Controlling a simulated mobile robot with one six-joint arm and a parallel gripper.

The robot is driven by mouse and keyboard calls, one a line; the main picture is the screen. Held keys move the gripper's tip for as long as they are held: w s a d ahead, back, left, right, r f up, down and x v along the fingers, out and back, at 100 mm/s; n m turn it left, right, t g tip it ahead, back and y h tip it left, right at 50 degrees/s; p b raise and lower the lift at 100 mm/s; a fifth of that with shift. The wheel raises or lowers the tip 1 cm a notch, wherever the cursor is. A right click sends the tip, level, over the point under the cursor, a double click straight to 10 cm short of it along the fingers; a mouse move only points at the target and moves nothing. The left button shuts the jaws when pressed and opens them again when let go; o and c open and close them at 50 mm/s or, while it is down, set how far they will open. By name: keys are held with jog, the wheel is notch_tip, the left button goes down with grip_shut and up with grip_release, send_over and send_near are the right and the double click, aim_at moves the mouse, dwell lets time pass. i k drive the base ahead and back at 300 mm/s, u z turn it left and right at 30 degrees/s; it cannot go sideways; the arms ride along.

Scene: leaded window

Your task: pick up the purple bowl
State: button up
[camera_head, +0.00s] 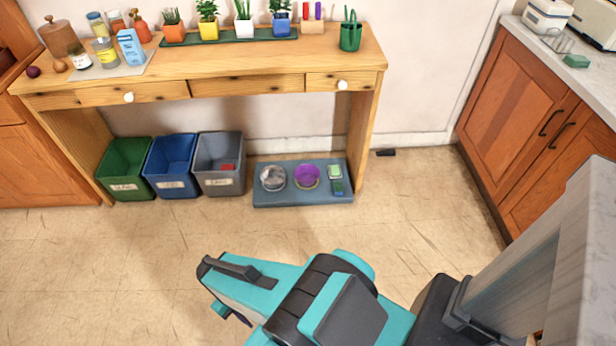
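The purple bowl (307,177) sits on a low blue-grey mat (300,201) on the floor under the wooden table. It is between a silvery bowl (272,178) on its left and small green items (336,180) on its right. My gripper (222,290) is at the end of my teal arm in the lower middle of the view, nearer than the mat and well apart from the bowl. Its fingers are mostly hidden by the arm, so I cannot tell whether it is open or shut.
Green (126,168), blue (170,165) and grey (219,163) bins stand left of the mat. The wooden table (215,68) with jars and potted plants overhangs the area, its right leg beside the mat. Wooden cabinets (525,120) stand at right. The floor in front is clear.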

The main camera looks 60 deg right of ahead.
aim_at(307, 175)
jog(key=u, duration=0.05)
jog(key=i, duration=1)
jog(key=z, duration=0.05)
